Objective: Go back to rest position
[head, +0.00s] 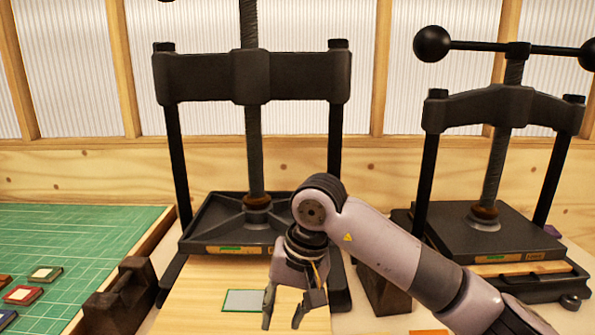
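My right gripper (288,317) hangs from my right arm, which comes in from the lower right. Its two fingers point down and stand apart, with nothing visible between them but the pale board behind. It is in front of the middle screw press (250,75), over the pale wooden board (200,315). A flat grey piece with a green edge (242,301) lies on the board just left of the fingers. I cannot tell how high the fingertips are above the board. My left gripper is not in view.
A second press (510,110) stands at the right, partly behind my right arm. A green gridded mat (80,235) with several small coloured pieces (22,295) is at the left. A dark block (122,300) stands beside it. A wooden wall with ribbed panes closes the back.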

